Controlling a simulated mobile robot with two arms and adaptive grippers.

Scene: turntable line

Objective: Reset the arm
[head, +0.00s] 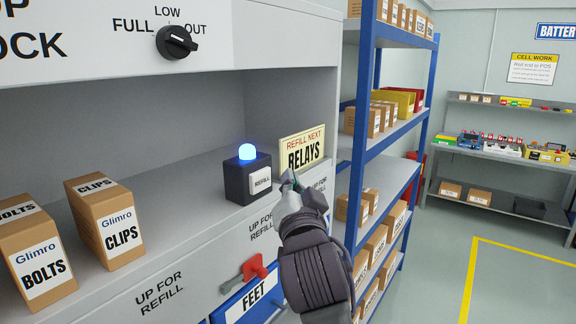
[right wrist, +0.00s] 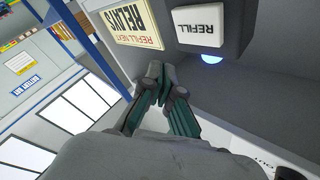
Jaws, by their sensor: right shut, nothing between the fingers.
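My right gripper (head: 290,181) is shut and empty in the head view, in front of the shelf edge and just below the "REFILL NEXT RELAYS" sign (head: 302,148). In the right wrist view its closed fingertips (right wrist: 161,82) point toward the gap between the sign (right wrist: 132,22) and the white REFILL button (right wrist: 198,26). The button sits on a dark box (head: 247,178) with a lit blue lamp (head: 247,152) on top. The fingers look apart from the button in the head view. My left gripper is not in view.
Two cartons, BOLTS (head: 36,258) and CLIPS (head: 104,222), stand on the grey shelf at left. A red handle (head: 254,267) and blue FEET label (head: 250,298) are below. A blue rack (head: 362,130) with boxes stands close right of my arm. Open floor lies beyond.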

